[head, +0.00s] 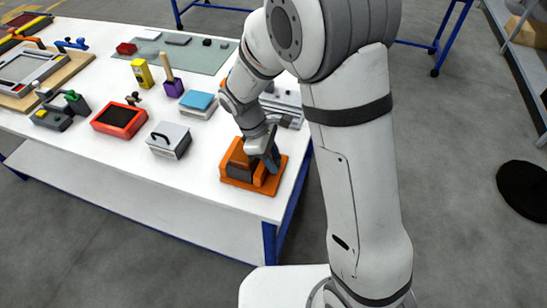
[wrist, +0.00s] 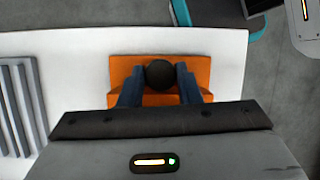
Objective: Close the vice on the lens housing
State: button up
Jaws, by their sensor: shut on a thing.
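The orange vice (head: 236,178) stands at the front right corner of the white table. It also shows in the wrist view (wrist: 190,68). A dark block (head: 240,166), perhaps the lens housing, sits between its orange jaws; I cannot see whether the jaws touch it. My gripper (head: 268,160) is down at the right side of the vice. In the wrist view my gripper (wrist: 160,82) has its two blue-grey fingers on either side of a black round knob (wrist: 160,73) and is shut on it. The knob is hidden in the head view.
A grey box with a handle (head: 170,140), a red tray (head: 118,119) and a blue-topped box (head: 198,104) stand left of the vice. A grey ribbed piece (wrist: 16,105) lies beside it in the wrist view. The table's right edge (head: 292,185) is close.

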jog(key=m+g, duration=0.1)
jog(key=m, duration=0.3)
jog(key=shift+y, duration=0.4)
jog(key=o, duration=1)
jog(key=shift+c, duration=0.2)
jog(key=shift+v, duration=3.9)
jog(key=shift+w, duration=0.2)
